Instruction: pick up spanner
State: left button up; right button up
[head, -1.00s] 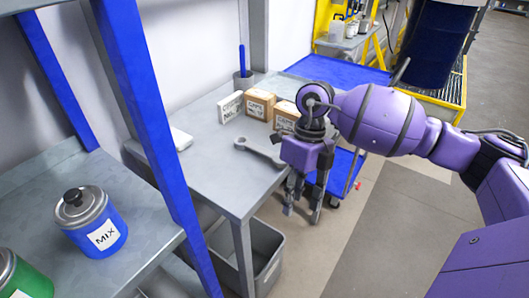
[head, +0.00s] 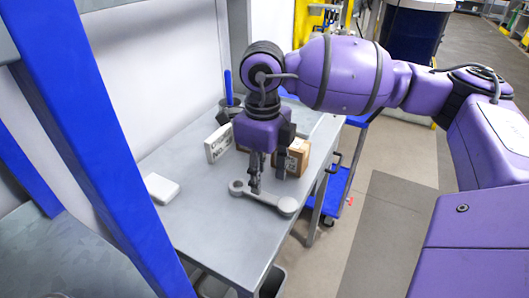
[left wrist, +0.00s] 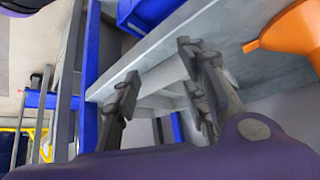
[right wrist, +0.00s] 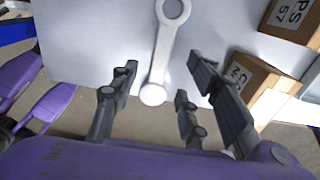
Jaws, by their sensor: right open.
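The grey spanner (head: 262,197) lies flat on the grey worktable (head: 200,225), with a ring at one end and a rounded end at the other. In the right wrist view the spanner (right wrist: 163,48) runs up from between the fingertips. My right gripper (head: 268,182) points down just over the spanner, open, fingers apart and empty. Whether a finger touches it I cannot tell. My left gripper (left wrist: 163,72) shows only in the left wrist view, with its fingers apart and nothing between them.
A dark cup (head: 232,108) with a blue item is farther back. A white block (head: 161,189) lies left of the spanner. A blue post (head: 100,130) stands at left.

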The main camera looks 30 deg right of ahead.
aim_at(264, 195)
jog(key=shift+s+f, duration=0.1)
jog(key=shift+f, duration=0.35)
notch_tip(264, 195, down, 4)
jog(key=shift+f, duration=0.4)
pick_arm(q)
jog(key=shift+w+d+r, duration=0.1)
jog(key=shift+w+r, duration=0.05)
jog(key=shift+w, duration=0.2)
pick_arm(e)
grip_shut()
